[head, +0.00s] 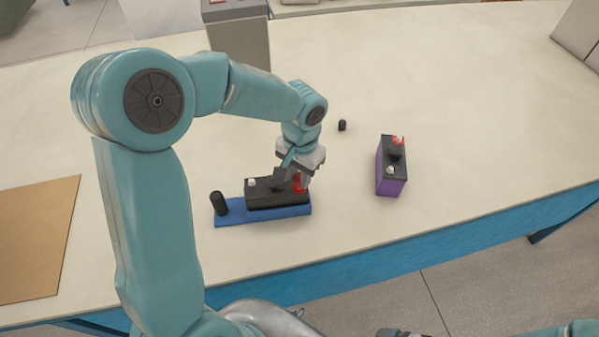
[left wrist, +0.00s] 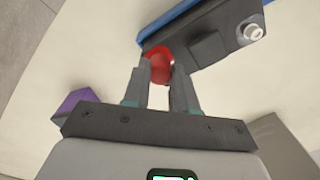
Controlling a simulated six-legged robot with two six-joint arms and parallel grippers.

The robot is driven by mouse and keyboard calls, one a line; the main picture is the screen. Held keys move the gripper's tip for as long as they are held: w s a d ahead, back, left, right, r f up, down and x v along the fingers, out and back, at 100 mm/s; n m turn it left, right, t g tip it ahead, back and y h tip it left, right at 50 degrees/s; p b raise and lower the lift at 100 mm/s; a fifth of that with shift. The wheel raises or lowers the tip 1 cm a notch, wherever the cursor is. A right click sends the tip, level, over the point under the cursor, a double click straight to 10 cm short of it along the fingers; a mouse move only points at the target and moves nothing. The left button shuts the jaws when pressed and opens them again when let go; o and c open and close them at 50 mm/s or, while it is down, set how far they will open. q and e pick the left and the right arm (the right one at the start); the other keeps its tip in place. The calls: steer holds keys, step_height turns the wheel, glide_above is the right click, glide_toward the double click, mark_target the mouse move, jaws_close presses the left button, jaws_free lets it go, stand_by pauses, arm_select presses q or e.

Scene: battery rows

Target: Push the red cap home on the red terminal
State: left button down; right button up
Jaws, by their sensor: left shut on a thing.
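My left gripper (head: 301,181) is shut on the red cap (left wrist: 159,66), which shows between its two fingertips in the left wrist view. The cap is at the right end of a black battery (head: 268,192), where the red terminal is hidden by cap and fingers. I cannot tell how far the cap is seated. The battery lies on a blue tray (head: 262,215) and has a pale terminal (head: 252,183) at its left end. It also shows in the left wrist view (left wrist: 215,45).
A black cylinder (head: 218,203) stands at the tray's left end. A purple battery (head: 391,179) with a red top piece stands to the right. A small black cap (head: 342,125) lies behind. A grey box (head: 240,40) stands at the back.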

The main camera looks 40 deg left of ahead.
arm_select(q)
steer(key=shift+f+b, duration=0.3)
steer(key=shift+f, duration=0.1)
stand_by(0.4)
steer(key=shift+c, duration=1.7)
jaws_free()
steer(key=shift+r+p, duration=2.55)
steer(key=shift+r, duration=1.05)
